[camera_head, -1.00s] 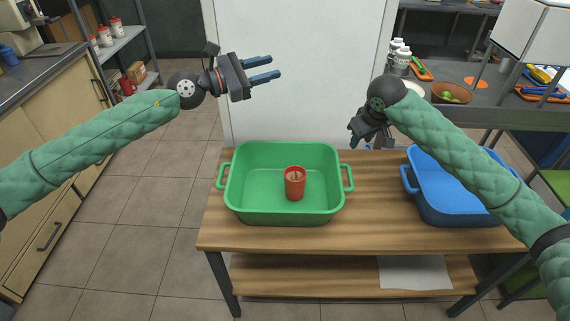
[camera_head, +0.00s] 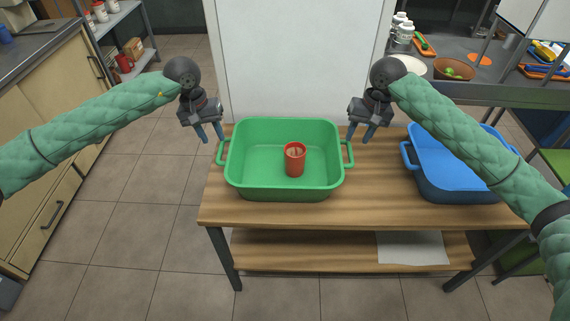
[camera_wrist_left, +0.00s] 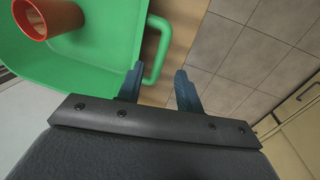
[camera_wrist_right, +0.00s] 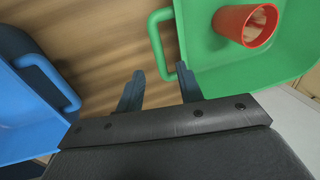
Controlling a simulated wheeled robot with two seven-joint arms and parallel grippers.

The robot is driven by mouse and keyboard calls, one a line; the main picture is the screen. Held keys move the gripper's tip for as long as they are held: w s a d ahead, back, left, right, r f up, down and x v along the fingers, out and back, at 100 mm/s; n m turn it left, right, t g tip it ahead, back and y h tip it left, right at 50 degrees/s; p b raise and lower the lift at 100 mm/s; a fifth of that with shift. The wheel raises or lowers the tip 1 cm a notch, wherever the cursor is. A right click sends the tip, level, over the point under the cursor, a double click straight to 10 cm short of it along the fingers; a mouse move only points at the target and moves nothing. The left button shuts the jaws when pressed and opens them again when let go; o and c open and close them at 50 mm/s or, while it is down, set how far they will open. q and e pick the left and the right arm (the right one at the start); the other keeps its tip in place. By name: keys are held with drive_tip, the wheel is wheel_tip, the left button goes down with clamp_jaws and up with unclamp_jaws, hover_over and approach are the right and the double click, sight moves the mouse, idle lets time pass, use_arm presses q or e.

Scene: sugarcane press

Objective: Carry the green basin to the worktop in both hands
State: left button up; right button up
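The green basin (camera_head: 285,190) stands on the wooden table with a red cup (camera_head: 295,160) inside it. My left gripper (camera_head: 212,136) points down just above the basin's left handle (camera_head: 221,153). In the left wrist view its fingers (camera_wrist_left: 160,88) are apart, with the handle (camera_wrist_left: 157,50) ahead of and partly between them. My right gripper (camera_head: 361,136) points down above the right handle (camera_head: 348,154). In the right wrist view its fingers (camera_wrist_right: 161,90) are apart, with the handle (camera_wrist_right: 158,45) ahead of and partly between them. Neither gripper holds anything.
A blue basin (camera_head: 455,190) stands right of the green one on the wooden table (camera_head: 385,195). A grey counter (camera_head: 480,85) with a bowl (camera_head: 453,69) and trays is at the back right. Cabinets (camera_head: 50,120) stand at the left, with open tiled floor between.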

sight(219, 151)
use_arm(q)
drive_tip(key=shift+f, duration=0.1)
idle(0.3)
